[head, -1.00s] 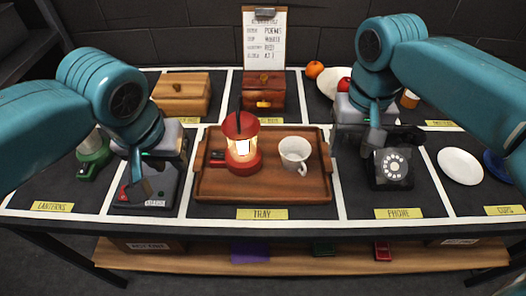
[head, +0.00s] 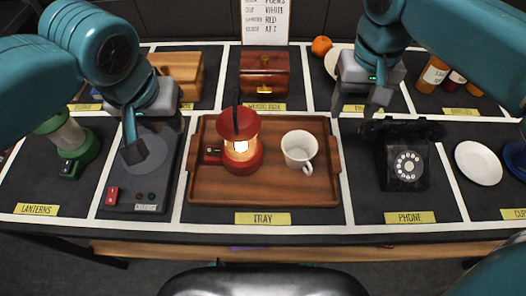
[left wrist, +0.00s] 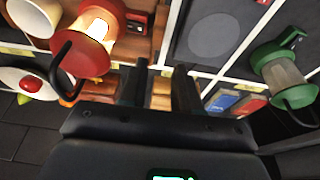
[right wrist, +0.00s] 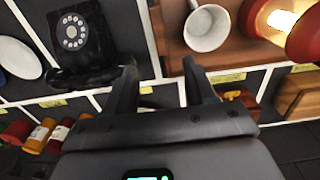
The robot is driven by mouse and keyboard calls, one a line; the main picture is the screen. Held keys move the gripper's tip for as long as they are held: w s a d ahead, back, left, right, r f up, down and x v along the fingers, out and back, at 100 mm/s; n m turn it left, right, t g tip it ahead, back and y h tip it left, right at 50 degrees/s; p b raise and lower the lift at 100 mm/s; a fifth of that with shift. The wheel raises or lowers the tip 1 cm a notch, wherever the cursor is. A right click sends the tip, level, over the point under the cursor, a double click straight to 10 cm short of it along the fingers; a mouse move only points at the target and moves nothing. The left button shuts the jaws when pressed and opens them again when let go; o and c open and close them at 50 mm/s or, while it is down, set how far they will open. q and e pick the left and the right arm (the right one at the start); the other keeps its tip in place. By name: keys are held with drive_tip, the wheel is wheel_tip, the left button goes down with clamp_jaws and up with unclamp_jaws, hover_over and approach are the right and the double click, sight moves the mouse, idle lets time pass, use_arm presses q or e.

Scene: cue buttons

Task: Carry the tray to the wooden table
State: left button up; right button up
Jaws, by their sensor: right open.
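The brown wooden tray (head: 210,185) lies flat on the dark sectioned counter, behind the TRAY label. On it stand a lit red lantern (head: 241,150) and, to its right, a white cup (head: 299,150). My left gripper (head: 152,132) is open and empty, left of the tray above the grey device. My right gripper (head: 376,104) is open and empty, right of the tray's back corner, near the phone. The tray also shows in the right wrist view (right wrist: 172,30), beyond the open fingers.
A black phone (head: 405,160) stands right of the tray, a grey device (head: 140,180) left. A green lantern (head: 68,145) is at far left, a white plate (head: 478,162) at right. A wooden box (head: 264,72) is behind the tray. A wooden surface (head: 150,248) shows below the counter's front edge.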

use_arm(q)
approach(193, 150)
drive_tip(key=x, duration=0.8)
drive_tip(key=shift+s, duration=0.15)
use_arm(e)
wheel_tip(193, 150, down, 16)
use_arm(q)
drive_tip(key=shift+f, duration=0.3)
use_arm(e)
drive_tip(key=shift+d+f, duration=0.1)
drive_tip(key=shift+f, duration=0.2)
use_arm(q)
clamp_jaws()
use_arm(e)
drive_tip(key=c, duration=0.7)
clamp_jaws()
use_arm(q)
drive_tip(key=shift+r, duration=0.1)
use_arm(e)
drive_tip(key=shift+r, duration=0.1)
